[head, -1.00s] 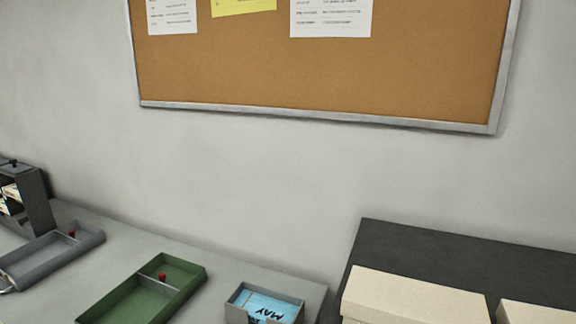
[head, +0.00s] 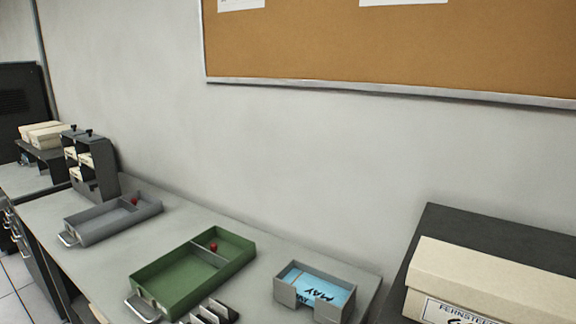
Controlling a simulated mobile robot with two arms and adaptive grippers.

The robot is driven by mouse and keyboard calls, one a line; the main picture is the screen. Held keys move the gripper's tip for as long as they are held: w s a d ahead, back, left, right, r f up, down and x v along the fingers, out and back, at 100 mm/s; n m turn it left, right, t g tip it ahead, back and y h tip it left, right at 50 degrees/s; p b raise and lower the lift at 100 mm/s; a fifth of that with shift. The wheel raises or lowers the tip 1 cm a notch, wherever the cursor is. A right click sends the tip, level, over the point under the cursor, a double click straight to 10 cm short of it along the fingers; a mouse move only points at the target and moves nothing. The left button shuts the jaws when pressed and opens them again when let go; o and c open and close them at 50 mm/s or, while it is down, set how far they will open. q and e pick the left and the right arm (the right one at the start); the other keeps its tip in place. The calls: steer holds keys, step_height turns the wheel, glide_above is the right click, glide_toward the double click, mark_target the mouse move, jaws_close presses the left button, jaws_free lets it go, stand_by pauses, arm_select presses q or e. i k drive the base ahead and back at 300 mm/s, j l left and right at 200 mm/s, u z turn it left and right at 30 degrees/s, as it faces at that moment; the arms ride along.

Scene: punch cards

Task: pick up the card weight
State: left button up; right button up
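No thing in view is clearly marked as the card weight. Small black knobs (head: 88,133) stand on top of a dark grey card rack (head: 108,184) at the left, with cream cards in its slots. A red knob (head: 213,247) shows at the divider of the green tray (head: 180,287), and another red knob (head: 134,201) in the grey tray (head: 84,234). I cannot tell whether any of these is the weight. Neither of my grippers is in view.
A grey box (head: 284,291) holds blue cards reading MAY. A black-and-white slotted holder (head: 215,313) is cut off at the bottom. A cream box (head: 490,275) sits on a dark surface (head: 460,225) at right. Bare grey counter (head: 165,228) lies between the trays.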

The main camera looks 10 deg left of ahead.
mark_target(74, 132)
steer(key=j+u, duration=0.1)
steer(key=u, duration=0.45)
steer(key=i+j+u, duration=0.1)
steer(key=j+u, duration=0.15)
steer(key=i+j+u, duration=0.2)
steer(key=j, duration=0.25)
steer(key=j+u, duration=0.25)
steer(key=i+j+u, duration=0.3)
steer(key=i+j, duration=0.45)
steer(key=j, duration=0.25)
steer(key=i+j+u, duration=0.1)
steer(key=i+j, duration=0.45)
steer(key=j, duration=0.15)
steer(key=i+j+u, duration=0.1)
steer(key=i+j, duration=0.5)
steer(key=i+j+z, duration=0.1)
steer(key=i+j, duration=0.4)
